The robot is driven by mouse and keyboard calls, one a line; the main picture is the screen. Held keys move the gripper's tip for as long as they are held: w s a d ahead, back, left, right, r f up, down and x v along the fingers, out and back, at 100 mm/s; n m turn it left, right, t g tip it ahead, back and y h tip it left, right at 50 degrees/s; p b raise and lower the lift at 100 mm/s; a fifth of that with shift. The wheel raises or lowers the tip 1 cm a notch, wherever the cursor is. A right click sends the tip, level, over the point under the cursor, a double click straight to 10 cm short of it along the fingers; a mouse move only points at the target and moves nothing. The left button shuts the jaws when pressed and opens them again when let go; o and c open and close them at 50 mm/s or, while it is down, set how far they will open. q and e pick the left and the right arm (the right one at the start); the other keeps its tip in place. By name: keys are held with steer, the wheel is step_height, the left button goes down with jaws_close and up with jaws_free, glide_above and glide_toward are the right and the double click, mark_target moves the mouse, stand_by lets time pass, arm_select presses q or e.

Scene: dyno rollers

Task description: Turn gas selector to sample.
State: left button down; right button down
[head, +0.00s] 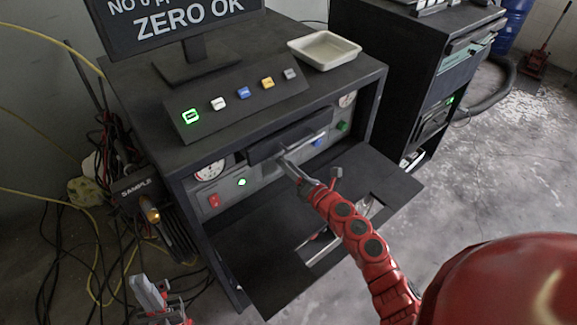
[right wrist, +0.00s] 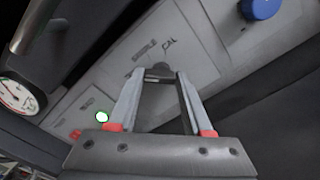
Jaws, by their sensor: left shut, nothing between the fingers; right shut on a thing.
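The gas selector is a small dark knob (right wrist: 158,73) on the grey panel, with the marking CAL printed just above it in the right wrist view; another marking beside it is too blurred to read. My right gripper (right wrist: 160,82) is shut on this knob, a fingertip on each side. In the head view my right gripper (head: 284,161) reaches in under the drawer-like ledge, and the knob is hidden there. My left gripper (head: 152,292) is low at the left, shut and empty, away from the cabinet.
The cabinet's front flap (head: 350,190) is folded down below my right arm. The panel carries a gauge (head: 209,171), a red switch (head: 214,200), a lit green lamp (head: 242,182) and a blue knob (right wrist: 262,8). A monitor (head: 180,28) reads ZERO OK. Cables lie at left.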

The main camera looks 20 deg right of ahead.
steer(key=m, duration=0.5)
steer(key=shift+p, duration=0.4)
steer(key=shift+d+m+p, duration=0.15)
steer(key=shift+m+p, duration=0.4)
steer(key=shift+m, duration=1.45)
steer(key=shift+c, duration=1.6)
jaws_free()
steer(key=shift+s+d+f, duration=0.1)
steer(key=shift+s+d, duration=0.05)
steer(key=shift+s, duration=0.15)
steer(key=b+v, duration=0.3)
steer(key=v, duration=1.3)
steer(key=shift+s, duration=0.35)
